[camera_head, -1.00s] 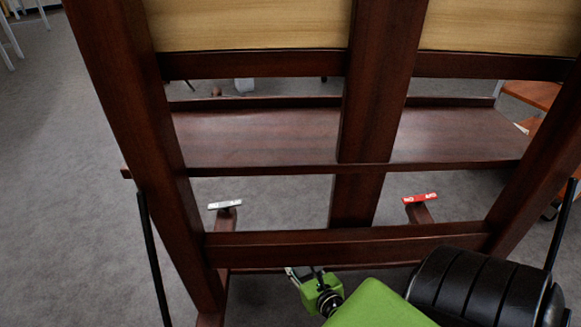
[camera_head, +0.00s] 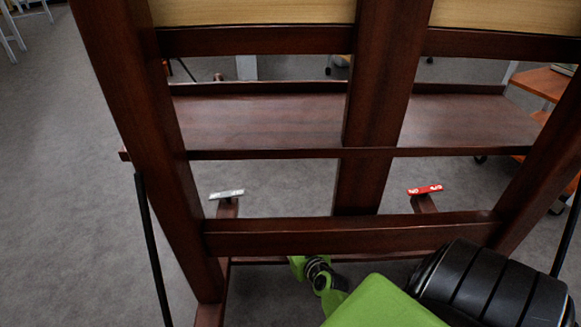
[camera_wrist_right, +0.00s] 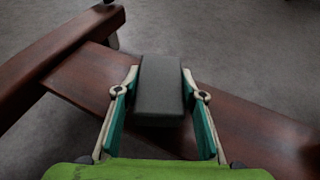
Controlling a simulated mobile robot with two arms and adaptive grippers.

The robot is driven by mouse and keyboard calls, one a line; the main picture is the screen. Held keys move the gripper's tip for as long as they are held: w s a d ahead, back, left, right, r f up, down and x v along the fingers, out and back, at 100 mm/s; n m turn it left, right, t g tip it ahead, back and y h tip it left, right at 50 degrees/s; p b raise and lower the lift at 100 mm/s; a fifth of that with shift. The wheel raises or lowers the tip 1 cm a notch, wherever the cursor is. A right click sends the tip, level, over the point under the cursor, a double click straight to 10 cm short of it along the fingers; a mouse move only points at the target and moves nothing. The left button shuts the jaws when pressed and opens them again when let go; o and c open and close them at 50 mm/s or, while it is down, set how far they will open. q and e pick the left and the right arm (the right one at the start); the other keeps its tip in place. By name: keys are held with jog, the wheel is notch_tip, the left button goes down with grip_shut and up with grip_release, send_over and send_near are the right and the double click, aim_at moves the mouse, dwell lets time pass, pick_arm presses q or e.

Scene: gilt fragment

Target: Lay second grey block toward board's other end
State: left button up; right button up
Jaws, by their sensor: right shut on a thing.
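A dark grey block (camera_wrist_right: 160,108) is between the pale-and-teal fingers of my right gripper (camera_wrist_right: 160,82) in the right wrist view. The gripper is shut on its sides. A dark red-brown wooden board (camera_wrist_right: 100,85) runs diagonally behind the block in that view; I cannot tell whether the block touches it. In the head view my green right arm comes in at the bottom, and its gripper end is hidden low behind the wooden frame's bottom rail (camera_head: 350,236). My left gripper is not in view. No other grey block can be made out.
A large dark wooden frame fills the head view, with a wide shelf (camera_head: 260,120) across it and pale panels (camera_head: 250,12) above. A white-grey tag (camera_head: 226,194) and a red tag (camera_head: 425,189) sit on low wooden feet. Grey carpet (camera_head: 60,200) lies open at left.

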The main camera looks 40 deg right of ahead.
jog(key=shift+f, duration=0.15)
jog(key=o, duration=0.9)
